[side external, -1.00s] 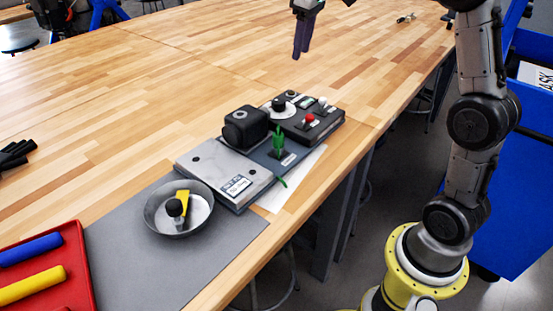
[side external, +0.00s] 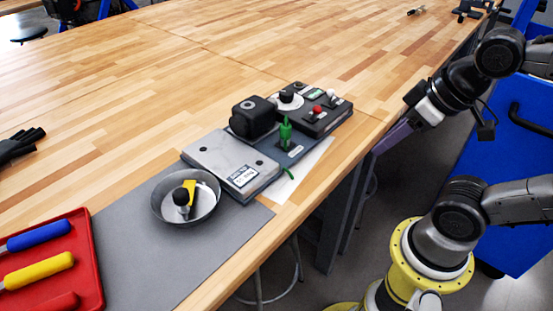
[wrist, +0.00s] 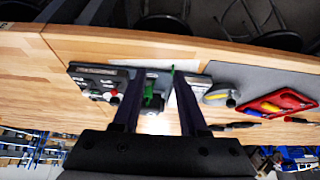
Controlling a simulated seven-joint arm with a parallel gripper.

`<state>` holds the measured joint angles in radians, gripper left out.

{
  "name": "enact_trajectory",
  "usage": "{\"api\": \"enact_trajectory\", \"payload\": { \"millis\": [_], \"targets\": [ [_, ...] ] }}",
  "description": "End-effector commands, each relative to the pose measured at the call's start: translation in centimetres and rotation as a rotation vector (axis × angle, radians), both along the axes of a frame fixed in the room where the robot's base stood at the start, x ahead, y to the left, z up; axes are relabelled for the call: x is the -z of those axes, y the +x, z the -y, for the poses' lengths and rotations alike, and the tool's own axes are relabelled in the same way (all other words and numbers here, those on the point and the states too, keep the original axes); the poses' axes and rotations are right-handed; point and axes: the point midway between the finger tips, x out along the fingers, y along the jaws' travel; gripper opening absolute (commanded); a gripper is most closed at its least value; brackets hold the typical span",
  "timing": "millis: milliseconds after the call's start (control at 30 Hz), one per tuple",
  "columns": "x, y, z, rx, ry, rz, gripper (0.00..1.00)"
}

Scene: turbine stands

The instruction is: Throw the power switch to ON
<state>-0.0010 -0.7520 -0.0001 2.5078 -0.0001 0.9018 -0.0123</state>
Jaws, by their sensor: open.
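The black control box (side external: 325,119) stands on the right part of the grey-blue base plate. It carries a red knob (side external: 317,109), a pale-tipped lever (side external: 332,95), a small green display and a white dial with a black knob (side external: 287,98). I cannot tell which control is the power switch or read its position. My gripper (side external: 384,146) is off the table's front edge, to the right of the box and apart from it. In the wrist view its two fingers (wrist: 159,74) are spread and empty, with the control box (wrist: 94,80) left of them.
A metal bowl (side external: 160,207) and a red tray (side external: 86,236) with coloured handles lie left.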

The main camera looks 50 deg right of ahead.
Motion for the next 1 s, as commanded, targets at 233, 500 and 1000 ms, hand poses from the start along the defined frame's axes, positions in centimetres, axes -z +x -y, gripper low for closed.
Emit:
{"api": "enact_trajectory", "payload": {
  "millis": [233,500,1000],
  "targets": [
    [-0.3,0.2,0.0,0.014,0.006,0.008,0.42],
    [-3.1,1.8,0.2,0.051,0.021,0.055,0.00],
    [-11.3,17.4,7.3,0.330,0.032,0.044,0.00]
  ]
}}
